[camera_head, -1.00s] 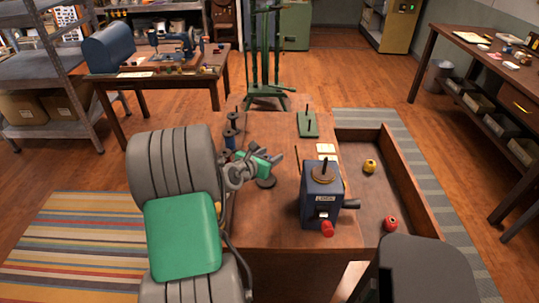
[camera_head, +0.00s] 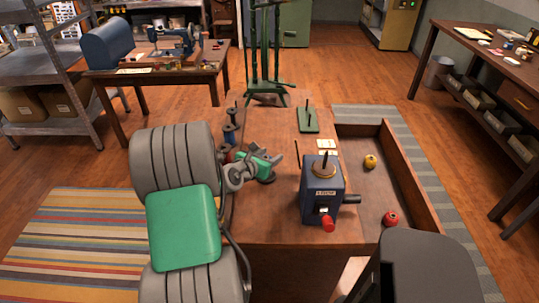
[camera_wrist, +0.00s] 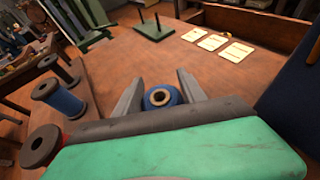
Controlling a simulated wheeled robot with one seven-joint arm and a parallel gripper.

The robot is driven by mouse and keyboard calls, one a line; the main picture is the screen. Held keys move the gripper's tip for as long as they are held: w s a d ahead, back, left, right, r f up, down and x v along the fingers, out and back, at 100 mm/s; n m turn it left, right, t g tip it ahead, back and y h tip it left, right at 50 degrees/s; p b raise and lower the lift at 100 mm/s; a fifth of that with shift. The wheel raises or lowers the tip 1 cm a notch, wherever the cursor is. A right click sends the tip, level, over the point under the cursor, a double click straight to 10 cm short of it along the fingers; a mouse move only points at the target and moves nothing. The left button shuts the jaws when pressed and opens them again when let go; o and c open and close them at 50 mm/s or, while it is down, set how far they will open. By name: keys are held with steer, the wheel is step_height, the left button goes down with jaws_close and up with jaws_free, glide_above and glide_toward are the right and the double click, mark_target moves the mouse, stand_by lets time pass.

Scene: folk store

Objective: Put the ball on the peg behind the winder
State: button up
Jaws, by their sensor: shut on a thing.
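In the wrist view, a blue ball (camera_wrist: 161,97) with a tan-ringed hole in its top sits between the two fingers of my gripper (camera_wrist: 160,92), which is shut on it. In the head view my gripper (camera_head: 274,160) is low over the left side of the table, left of the winder; the ball is not clear there. The winder (camera_head: 322,190) is a dark blue box with a spindle on top, a crank at its right and a red knob in front. Behind it stands a green base with an upright peg (camera_head: 308,119), empty; it also shows in the wrist view (camera_wrist: 154,29).
A blue spool (camera_wrist: 58,98) and other spools stand left of my gripper. Paper cards (camera_head: 326,144) lie between winder and peg base. The tray (camera_head: 410,185) at right holds a yellow ball (camera_head: 370,162) and a red ball (camera_head: 390,219). A green stand (camera_head: 265,60) rises behind the table.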

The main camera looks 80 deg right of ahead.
steer(key=shift+f+b, duration=0.65)
steer(key=shift+f, duration=0.7)
steer(key=o, duration=1.4)
steer(key=v, duration=0.7)
steer(key=shift+w+a+r, duration=0.15)
steer(key=shift+a, duration=0.2)
